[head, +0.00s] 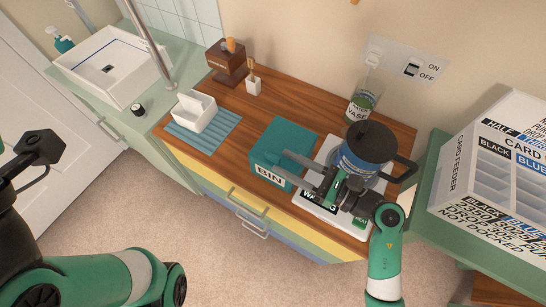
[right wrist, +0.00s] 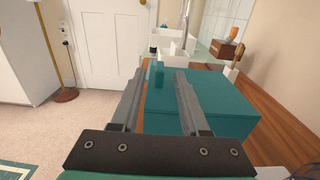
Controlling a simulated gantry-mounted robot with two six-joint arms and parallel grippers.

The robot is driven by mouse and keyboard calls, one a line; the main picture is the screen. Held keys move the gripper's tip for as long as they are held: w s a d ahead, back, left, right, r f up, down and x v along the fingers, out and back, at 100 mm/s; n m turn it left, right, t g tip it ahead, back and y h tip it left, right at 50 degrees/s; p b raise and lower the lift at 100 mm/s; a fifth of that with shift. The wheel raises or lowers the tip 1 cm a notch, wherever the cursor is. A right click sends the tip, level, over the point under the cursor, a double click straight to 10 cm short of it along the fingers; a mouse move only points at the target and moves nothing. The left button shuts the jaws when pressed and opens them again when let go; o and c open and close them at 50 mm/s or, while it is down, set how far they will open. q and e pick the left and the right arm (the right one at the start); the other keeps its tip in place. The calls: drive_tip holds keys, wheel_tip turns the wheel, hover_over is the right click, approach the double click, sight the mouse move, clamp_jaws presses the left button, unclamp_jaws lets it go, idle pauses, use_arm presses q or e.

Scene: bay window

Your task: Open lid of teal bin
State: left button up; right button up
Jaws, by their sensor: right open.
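The teal bin (head: 283,143) stands on the wooden counter with "BIN" on its front. Its lid looks closed, lying flat on top. My right gripper (head: 283,166) is open, its two grey fingers reaching in from the right and overlapping the bin's front in the head view. In the right wrist view the bin (right wrist: 200,100) lies below and beyond the fingers (right wrist: 158,78). A small teal tab (right wrist: 158,72) at the lid's edge shows between the fingertips. I cannot tell whether they touch it.
A blue pot with a black lid (head: 365,150) stands on a white board right of the bin, close by my right wrist. A green vase (head: 362,100) is behind. A white holder (head: 194,111) sits on a blue mat to the left. A card feeder (head: 495,150) stands far right.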

sight(281, 161)
drive_tip(key=b+x, duration=0.1)
drive_tip(key=x, duration=0.3)
drive_tip(key=shift+w+a, duration=0.1)
drive_tip(key=shift+a, duration=0.05)
clamp_jaws()
idle(1.2)
